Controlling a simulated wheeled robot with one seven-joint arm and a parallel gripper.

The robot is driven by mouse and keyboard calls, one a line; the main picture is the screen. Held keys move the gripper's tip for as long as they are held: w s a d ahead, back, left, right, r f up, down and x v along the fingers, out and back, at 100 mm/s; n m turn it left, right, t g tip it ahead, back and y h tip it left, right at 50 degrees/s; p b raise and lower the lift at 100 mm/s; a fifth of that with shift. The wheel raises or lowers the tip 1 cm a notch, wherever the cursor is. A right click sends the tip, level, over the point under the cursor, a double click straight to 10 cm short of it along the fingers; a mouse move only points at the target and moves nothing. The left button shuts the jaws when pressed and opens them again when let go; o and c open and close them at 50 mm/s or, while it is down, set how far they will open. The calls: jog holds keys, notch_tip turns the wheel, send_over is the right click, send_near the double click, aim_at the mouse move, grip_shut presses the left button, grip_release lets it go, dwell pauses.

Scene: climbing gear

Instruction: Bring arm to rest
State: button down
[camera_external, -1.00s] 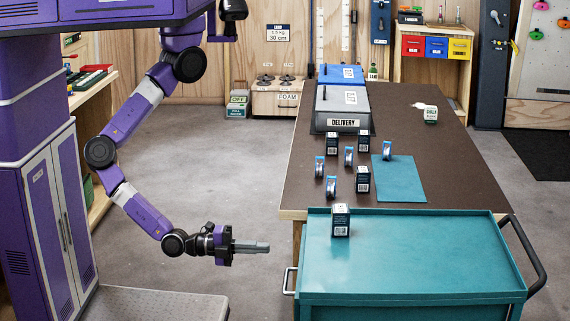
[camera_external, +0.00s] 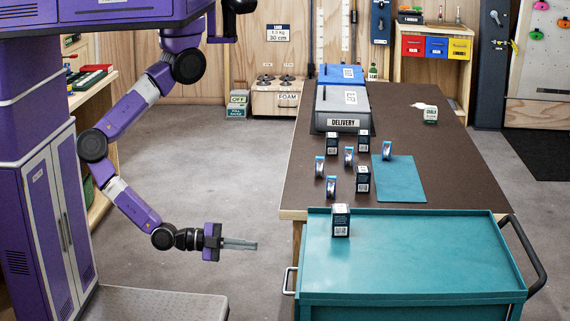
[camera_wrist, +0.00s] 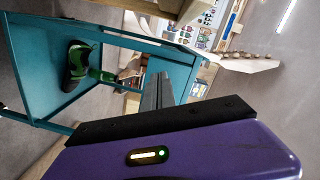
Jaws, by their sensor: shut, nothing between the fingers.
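My gripper (camera_external: 240,244) is shut and empty. It hangs in the open space left of the teal cart, pointing right, clear of the cart and the table. My purple arm bends down from the upper left to reach it. In the wrist view, my gripper's fingers (camera_wrist: 158,95) lie close together with nothing between them.
The teal cart (camera_external: 420,260) carries one black and white box (camera_external: 340,221). Behind it, the brown table (camera_external: 440,150) holds several small boxes and rolls, a teal mat (camera_external: 398,180) and a grey delivery bin (camera_external: 342,105). The floor (camera_external: 220,165) behind my gripper is clear.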

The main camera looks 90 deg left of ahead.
jog(key=s+a+r+n+g+y+p, duration=0.1)
jog(key=s+a+r+n, duration=0.1)
jog(key=a+n, duration=0.55)
jog(key=s+a+r+n+g+y, duration=0.1)
jog(key=s+a+r+n, duration=0.2)
jog(key=a, duration=0.8)
jog(key=s+a+r+n+h+p, duration=0.1)
jog(key=s+a+r+h+p, duration=0.1)
jog(key=a+r, duration=0.7)
jog(key=shift+r+h, duration=0.4)
jog(key=shift+r, duration=0.35)
